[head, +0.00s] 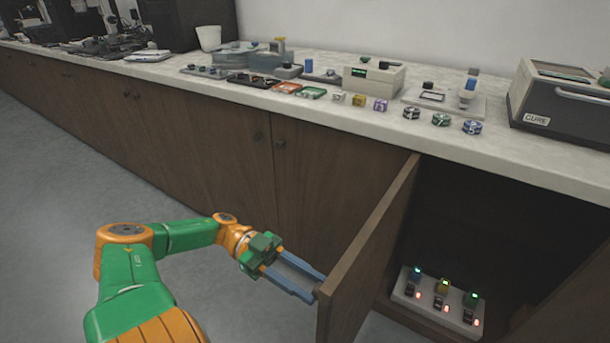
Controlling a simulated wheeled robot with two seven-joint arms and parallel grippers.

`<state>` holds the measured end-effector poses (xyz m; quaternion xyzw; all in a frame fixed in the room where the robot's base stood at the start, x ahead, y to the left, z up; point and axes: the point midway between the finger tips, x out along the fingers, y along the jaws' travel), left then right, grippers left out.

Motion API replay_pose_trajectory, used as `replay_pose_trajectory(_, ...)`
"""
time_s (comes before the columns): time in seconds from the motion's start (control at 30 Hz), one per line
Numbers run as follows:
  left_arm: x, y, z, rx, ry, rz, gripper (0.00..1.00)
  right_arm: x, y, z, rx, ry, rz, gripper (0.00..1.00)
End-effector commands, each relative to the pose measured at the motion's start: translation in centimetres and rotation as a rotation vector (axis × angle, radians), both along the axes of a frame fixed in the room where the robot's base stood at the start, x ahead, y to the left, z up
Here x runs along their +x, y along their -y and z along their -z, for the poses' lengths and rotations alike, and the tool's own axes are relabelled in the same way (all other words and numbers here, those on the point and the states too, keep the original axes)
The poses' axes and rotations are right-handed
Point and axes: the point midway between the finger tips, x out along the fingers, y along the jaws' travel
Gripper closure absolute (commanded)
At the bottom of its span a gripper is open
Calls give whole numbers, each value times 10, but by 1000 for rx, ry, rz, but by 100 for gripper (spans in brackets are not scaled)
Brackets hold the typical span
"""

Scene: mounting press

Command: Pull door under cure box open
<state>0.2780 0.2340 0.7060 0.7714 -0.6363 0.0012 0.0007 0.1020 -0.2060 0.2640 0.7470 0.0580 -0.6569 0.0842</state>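My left gripper (318,288), with blue fingers on a green and orange arm, is at the door's free edge. Its fingers are apart, and their tips are at or very near the door's outer side. That side and any knob on it are hidden. My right gripper is out of view.
A pale block (435,310) with several coloured pieces and red lights sits inside the compartment. Closed cabinet doors with dark knobs run left. The floor at left is clear.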

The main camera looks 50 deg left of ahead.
Motion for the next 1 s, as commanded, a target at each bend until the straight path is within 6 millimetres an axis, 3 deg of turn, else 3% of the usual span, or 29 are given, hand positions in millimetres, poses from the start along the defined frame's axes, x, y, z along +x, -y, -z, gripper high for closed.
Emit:
replay_pose_trajectory(0.13, 0, 0, 4, 7, -5, 25, 100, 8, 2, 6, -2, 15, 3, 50)
replay_pose_trajectory(0.57, 0, 0, 3, 7, -6, 32, 100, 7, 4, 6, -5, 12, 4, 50)
replay_pose_trajectory(0.6, 0, 0, 3, 7, -6, 32, 55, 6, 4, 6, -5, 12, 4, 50)
replay_pose_trajectory(0.7, 0, 0, 2, 5, -5, 31, 34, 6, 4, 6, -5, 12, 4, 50)
replay_pose_trajectory(1.0, 1, -3, 2, 4, -2, 30, 34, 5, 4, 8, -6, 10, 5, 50)
